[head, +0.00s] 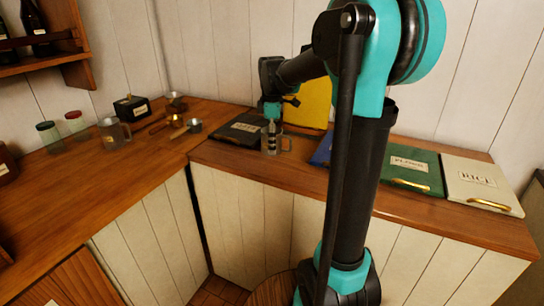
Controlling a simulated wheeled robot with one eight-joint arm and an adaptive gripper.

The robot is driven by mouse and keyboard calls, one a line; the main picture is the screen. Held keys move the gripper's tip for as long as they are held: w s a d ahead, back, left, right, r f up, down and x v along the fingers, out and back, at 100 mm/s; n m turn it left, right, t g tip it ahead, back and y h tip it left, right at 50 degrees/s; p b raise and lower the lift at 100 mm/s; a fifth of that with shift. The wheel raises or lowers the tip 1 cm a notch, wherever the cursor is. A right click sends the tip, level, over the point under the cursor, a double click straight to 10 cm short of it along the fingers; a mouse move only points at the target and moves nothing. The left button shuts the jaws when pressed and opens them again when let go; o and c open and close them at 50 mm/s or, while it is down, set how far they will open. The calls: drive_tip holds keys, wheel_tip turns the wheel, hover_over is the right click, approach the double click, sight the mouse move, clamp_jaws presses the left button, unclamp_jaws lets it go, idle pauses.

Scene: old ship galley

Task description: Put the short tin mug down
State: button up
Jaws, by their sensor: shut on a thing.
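A small grey metal mug (285,145) with its handle toward the right is at the corner of the wooden counter, in front of a black labelled lid. My gripper (272,122) points down from above and is shut on this mug; its fingers hide part of it. I cannot tell whether the mug's base touches the counter or hangs just above it. Another grey mug (113,134) with a label stands apart on the left counter.
The black lid (238,128) and a yellow panel (310,102) are close behind the mug. Green (412,174) and white RICE (480,184) lids lie to the right. Small pans (193,126), a black box (132,107) and jars (49,138) stand left. The left counter's front is clear.

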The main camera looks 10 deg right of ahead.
drive_tip(key=shift+f, duration=2.8)
drive_tip(key=o, duration=1.2)
drive_tip(key=shift+f, duration=0.1)
wheel_tip(320, 180, up, 12)
